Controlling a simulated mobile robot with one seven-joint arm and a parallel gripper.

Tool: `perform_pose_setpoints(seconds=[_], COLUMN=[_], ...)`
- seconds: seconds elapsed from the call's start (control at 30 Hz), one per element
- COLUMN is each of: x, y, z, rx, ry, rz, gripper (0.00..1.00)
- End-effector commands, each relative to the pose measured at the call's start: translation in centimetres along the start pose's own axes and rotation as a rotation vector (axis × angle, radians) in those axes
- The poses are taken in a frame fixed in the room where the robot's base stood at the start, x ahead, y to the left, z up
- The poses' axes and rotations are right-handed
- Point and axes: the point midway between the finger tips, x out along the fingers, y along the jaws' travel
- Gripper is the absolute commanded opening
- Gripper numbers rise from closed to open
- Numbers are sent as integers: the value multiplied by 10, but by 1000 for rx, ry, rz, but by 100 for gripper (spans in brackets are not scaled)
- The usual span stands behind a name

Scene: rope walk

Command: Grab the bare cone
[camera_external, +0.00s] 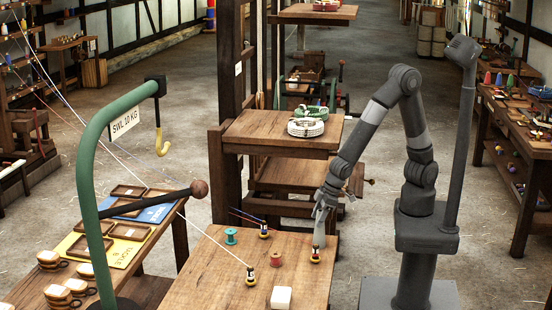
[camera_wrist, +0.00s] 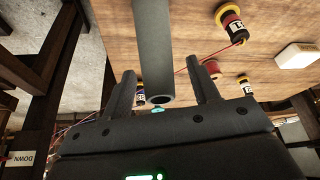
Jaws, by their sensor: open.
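A plain grey cone or tube (camera_wrist: 153,50), with no yarn seen on it, runs down from the top edge of the wrist view. Its round hollow end lies between the two fingers of my gripper (camera_wrist: 165,88). The fingers are open, with a visible gap on each side of it. In the external view my gripper (camera_external: 323,208) points down over the right side of the wooden table (camera_external: 205,270).
Wound bobbins stand on the table: one (camera_external: 315,255) close below my gripper, others (camera_external: 264,230) (camera_external: 250,277) further left. A teal spool (camera_external: 231,236), a red spool (camera_external: 278,271) and a white block (camera_external: 281,297) are there too. Thin lines run to the bobbins. A green hook stand (camera_external: 85,190) is left.

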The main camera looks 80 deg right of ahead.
Motion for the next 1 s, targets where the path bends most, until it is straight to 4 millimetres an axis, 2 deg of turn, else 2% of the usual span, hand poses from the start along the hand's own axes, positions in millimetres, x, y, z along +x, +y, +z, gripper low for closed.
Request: perform_pose_setpoints(seconds=[0.1, 0.73, 1.0], x=[0, 0, -1], y=[0, 0, 0], z=[0, 0, -1], rx=[0, 0, 0], ry=[0, 1, 1], rz=[0, 0, 0], gripper=[53, 1, 0])
